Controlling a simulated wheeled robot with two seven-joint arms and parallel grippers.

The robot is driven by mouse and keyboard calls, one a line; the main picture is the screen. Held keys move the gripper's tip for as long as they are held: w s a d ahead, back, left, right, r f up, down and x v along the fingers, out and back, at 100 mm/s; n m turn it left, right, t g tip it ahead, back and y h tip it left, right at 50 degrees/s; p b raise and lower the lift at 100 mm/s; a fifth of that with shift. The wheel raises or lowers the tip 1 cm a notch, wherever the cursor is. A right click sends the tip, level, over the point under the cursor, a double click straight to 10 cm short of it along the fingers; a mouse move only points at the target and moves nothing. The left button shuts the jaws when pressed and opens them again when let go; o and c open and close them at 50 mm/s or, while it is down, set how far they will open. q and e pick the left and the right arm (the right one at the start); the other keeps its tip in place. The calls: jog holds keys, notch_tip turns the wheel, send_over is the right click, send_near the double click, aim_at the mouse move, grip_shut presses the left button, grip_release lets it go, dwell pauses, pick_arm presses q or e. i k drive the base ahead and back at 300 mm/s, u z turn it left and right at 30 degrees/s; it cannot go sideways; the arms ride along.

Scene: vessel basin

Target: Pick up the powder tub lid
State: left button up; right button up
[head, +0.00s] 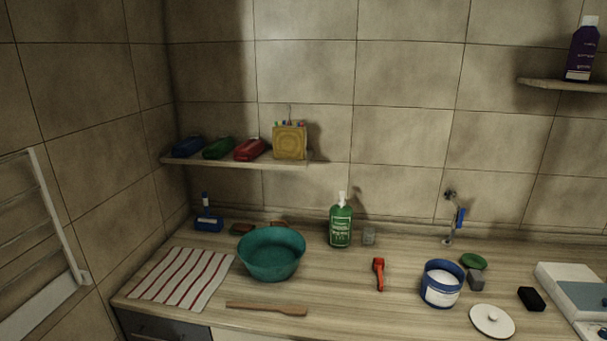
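The powder tub lid (492,321) is a round white disc with a small knob in its middle. It lies flat on the wooden counter near the front edge at the right. The powder tub (441,285) stands just left of and behind the lid. It is blue with a white label, and its top is open with white powder inside. Neither of my grippers shows in the head view.
A red-handled tool (379,273) lies left of the tub. A grey block (476,280) and a green oval item (473,261) sit behind the lid, a black block (532,299) to its right. A teal basin (271,255), striped cloth (182,278) and wooden spatula (266,309) occupy the left.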

aim_at(492, 321)
jog(key=z, duration=3)
jog(key=i, duration=1.95)
jog(key=u, duration=1.6)
